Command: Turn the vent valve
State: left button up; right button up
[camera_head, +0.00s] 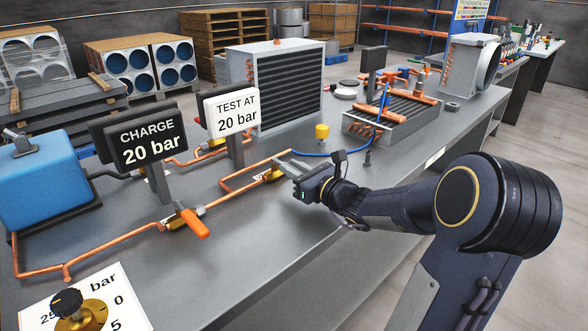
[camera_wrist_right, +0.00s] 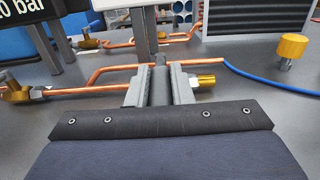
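The vent valve seems to be the brass valve (camera_head: 272,174) on the copper pipe just left of my right gripper's fingertips. In the right wrist view its brass end (camera_wrist_right: 205,80) shows to the right of the fingers. My right gripper (camera_head: 288,169) reaches over the bench from the right. In the right wrist view its two grey fingers (camera_wrist_right: 160,88) stand close on either side of a dark lever-like handle (camera_wrist_right: 160,72), which fills the gap between them. Most of the valve body is hidden by the fingers. My left gripper is not in view.
Another valve with an orange handle (camera_head: 194,222) sits on the pipe to the left. Signs reading CHARGE 20 bar (camera_head: 149,141) and TEST AT 20 bar (camera_head: 232,112) stand behind. A yellow-capped fitting (camera_head: 322,132), blue hose (camera_head: 318,154) and finned coil (camera_head: 392,116) lie beyond.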

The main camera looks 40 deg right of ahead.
grip_shut()
